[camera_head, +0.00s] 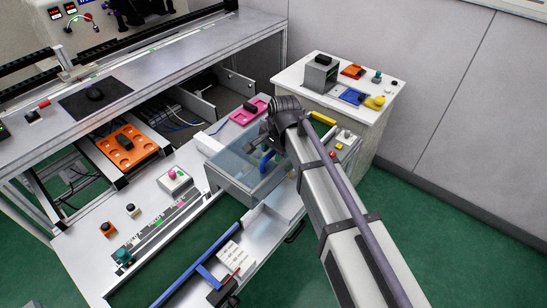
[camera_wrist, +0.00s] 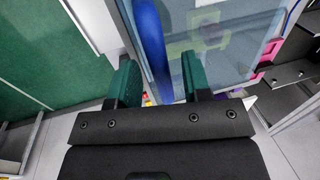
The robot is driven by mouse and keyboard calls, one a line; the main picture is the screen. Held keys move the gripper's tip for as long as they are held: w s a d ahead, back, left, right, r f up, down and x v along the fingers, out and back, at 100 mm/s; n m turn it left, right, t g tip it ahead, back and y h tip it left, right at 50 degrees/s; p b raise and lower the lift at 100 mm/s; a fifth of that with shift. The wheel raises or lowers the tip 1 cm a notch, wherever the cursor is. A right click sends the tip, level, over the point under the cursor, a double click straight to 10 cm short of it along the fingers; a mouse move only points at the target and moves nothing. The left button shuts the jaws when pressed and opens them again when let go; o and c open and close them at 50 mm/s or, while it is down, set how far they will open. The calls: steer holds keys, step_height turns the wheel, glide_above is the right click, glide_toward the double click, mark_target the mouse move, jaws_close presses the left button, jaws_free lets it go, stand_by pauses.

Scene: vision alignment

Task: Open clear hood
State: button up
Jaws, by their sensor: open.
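The clear hood (camera_head: 232,158) is a see-through box on the lower work surface, left of my gripper in the head view. It looks closed. Its blue handle (camera_head: 266,161) is on the side near my gripper. My gripper (camera_head: 268,142) is at the hood's right end, partly hidden by my arm. In the wrist view my gripper (camera_wrist: 160,60) has two green fingers spread apart. The blue handle (camera_wrist: 151,40) runs between them, nearer the left finger, with gaps on both sides. The hood's clear panel (camera_wrist: 205,40) is behind the right finger.
A pink tray (camera_head: 249,110) lies behind the hood. A white side cabinet (camera_head: 332,103) with colored parts stands at the back right. A higher grey bench (camera_head: 180,60) overhangs at the back left. A blue bar (camera_head: 200,268) lies in front. Green floor is open at right.

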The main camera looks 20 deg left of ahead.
steer(key=shift+r, duration=0.1)
steer(key=shift+c, duration=0.2)
jaws_close()
